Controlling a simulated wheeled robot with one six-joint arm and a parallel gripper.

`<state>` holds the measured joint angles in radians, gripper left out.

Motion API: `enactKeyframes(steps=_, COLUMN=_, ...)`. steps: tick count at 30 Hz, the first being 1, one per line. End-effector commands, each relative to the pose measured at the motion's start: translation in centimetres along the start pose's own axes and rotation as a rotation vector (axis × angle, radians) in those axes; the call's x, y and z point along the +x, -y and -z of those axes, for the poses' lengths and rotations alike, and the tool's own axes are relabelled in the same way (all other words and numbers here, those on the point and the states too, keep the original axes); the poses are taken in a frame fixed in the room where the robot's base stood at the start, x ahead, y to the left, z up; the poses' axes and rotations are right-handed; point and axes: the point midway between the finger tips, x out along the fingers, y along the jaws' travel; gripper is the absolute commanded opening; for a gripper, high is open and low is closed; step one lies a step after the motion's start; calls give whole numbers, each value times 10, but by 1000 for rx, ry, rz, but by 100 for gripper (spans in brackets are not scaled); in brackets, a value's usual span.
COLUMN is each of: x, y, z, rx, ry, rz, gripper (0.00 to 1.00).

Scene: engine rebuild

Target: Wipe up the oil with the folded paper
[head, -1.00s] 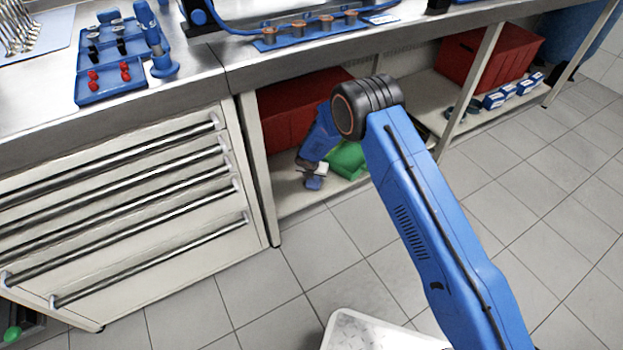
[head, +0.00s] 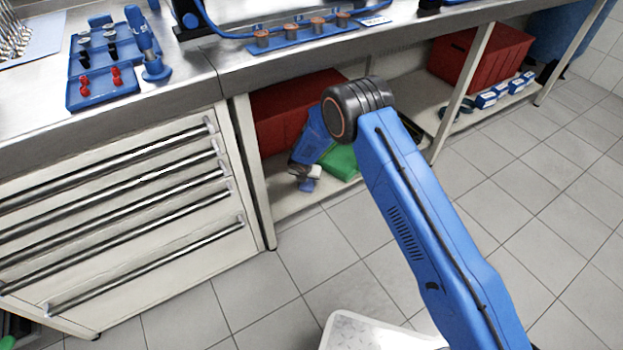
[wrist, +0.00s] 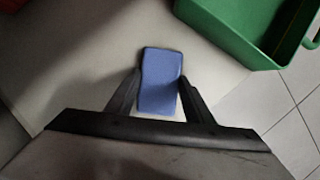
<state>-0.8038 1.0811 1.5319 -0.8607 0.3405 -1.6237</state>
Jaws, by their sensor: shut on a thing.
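The folded paper (wrist: 160,75) is a small blue rectangle between the two dark fingers of my gripper (wrist: 160,98) in the wrist view. My gripper is shut on it, and the paper sticks out past the fingertips. In the head view the blue paper (head: 307,185) shows low at the front of the lower shelf, under the bench. I cannot tell whether it touches the shelf (wrist: 105,55). I cannot make out any oil in either view; a dark patch left of the paper in the wrist view looks like shadow.
A green bin (wrist: 240,30) stands right of the paper, close by. Red crates (head: 285,115) sit deeper on the shelf. A bench leg (head: 255,175) and the drawer cabinet (head: 130,220) stand at the left. The bench top is overhead. Tiled floor lies in front.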

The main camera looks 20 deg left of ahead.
Motion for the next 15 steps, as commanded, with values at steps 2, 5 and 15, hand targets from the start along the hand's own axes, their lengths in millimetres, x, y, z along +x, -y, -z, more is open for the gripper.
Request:
enactKeyframes(steps=2, x=-1, y=-4, z=4, rx=-2, ry=-1, rz=0, gripper=26)
enactKeyframes(steps=5, x=-1, y=-5, z=6, rx=-1, ry=-1, rz=1, gripper=26)
enactKeyframes(steps=15, x=-6, y=-17, z=17, rx=-2, ry=-1, rz=1, gripper=26)
